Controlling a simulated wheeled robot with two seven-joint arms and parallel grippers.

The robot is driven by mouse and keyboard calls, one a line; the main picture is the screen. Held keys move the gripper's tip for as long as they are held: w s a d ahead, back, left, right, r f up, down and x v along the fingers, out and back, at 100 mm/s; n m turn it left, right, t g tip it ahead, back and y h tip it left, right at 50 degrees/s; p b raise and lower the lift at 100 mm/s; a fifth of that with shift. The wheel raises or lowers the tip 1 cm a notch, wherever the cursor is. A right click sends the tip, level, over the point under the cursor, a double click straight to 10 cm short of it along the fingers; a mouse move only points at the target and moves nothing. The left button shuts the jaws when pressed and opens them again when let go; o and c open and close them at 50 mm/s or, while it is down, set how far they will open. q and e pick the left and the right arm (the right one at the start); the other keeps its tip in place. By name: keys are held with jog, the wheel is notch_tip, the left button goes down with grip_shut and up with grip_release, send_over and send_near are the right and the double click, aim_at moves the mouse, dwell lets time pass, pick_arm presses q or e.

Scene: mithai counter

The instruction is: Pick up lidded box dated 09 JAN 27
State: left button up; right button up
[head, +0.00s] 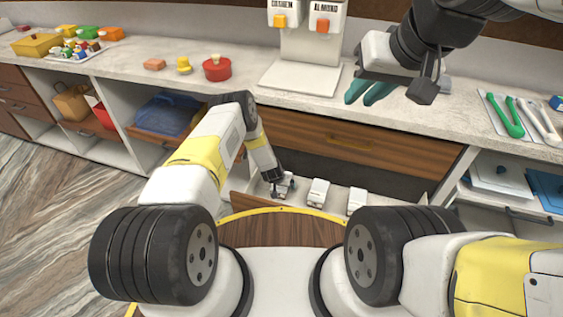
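Low in the open drawer (237,200) under the counter stand three small white boxes: a left one (283,190), a middle one (318,192) and a right one (356,200). Their date labels are too small to read, so I cannot tell which is dated 09 JAN 27. My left gripper (279,184) reaches down into the drawer at the left box and partly covers it. Whether its fingers are closed on the box is not clear. My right gripper (398,82) hangs over the counter, near teal gloves (372,90); its finger opening is unclear.
The counter (240,95) holds a red pot (216,68), a two-part dispenser (306,30) at the back, and green tongs (506,116) at right.

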pick_arm(q)
jog(key=shift+f, duration=0.2)
dwell(0.3)
jog(key=c, duration=1.8)
